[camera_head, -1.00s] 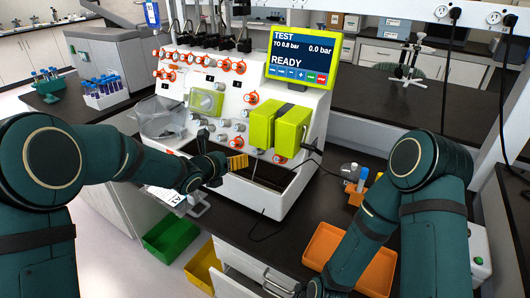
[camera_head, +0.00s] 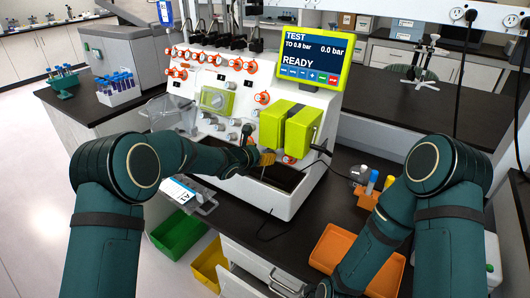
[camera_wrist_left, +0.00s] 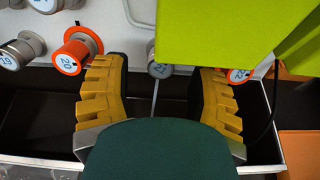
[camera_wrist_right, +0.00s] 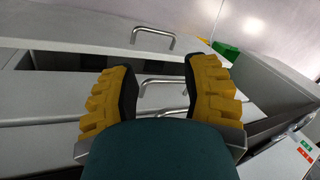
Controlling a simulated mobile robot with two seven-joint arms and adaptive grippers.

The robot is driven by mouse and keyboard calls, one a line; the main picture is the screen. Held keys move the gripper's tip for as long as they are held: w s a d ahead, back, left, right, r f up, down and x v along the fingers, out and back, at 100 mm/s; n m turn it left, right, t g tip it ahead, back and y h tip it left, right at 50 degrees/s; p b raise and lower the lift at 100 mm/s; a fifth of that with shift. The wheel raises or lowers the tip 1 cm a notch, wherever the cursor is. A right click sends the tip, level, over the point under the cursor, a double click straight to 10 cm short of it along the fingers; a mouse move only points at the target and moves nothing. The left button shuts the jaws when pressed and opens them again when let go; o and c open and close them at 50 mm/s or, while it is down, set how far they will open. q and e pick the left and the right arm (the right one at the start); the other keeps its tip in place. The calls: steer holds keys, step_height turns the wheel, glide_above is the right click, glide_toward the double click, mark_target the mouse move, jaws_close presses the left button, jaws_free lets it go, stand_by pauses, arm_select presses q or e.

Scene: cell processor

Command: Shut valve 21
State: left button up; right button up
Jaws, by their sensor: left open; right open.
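Valve 21 shows in the left wrist view as a small grey knob (camera_wrist_left: 160,70) under the edge of the lime-green block; its label is hard to read. Orange-collared valve 20 (camera_wrist_left: 70,60) is to its left, and another orange-collared valve (camera_wrist_left: 238,75) to its right, partly hidden by a finger. My left gripper (camera_wrist_left: 158,88) is open, its fingers on either side of the grey knob's line, with no clear contact. In the head view the left gripper (camera_head: 266,158) is at the processor's lower front. My right gripper (camera_wrist_right: 160,80) is open and empty, facing drawer fronts.
The processor's screen (camera_head: 302,55) reads READY. Lime-green blocks (camera_head: 290,128) jut out above the lower valves. An orange tray (camera_head: 335,250) lies on the bench to the right. A dark open trough (camera_head: 275,177) lies below the valves. Green and yellow bins stand below the bench.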

arm_select(q)
steer(key=shift+x, duration=1.25)
steer(key=shift+s, duration=0.1)
jaws_close()
steer(key=shift+f+m+b, duration=0.2)
steer(key=shift+m+b, duration=0.5)
steer(key=shift+b, duration=0.35)
steer(key=shift+r+m, duration=0.15)
steer(key=shift+m, duration=1.95)
jaws_free()
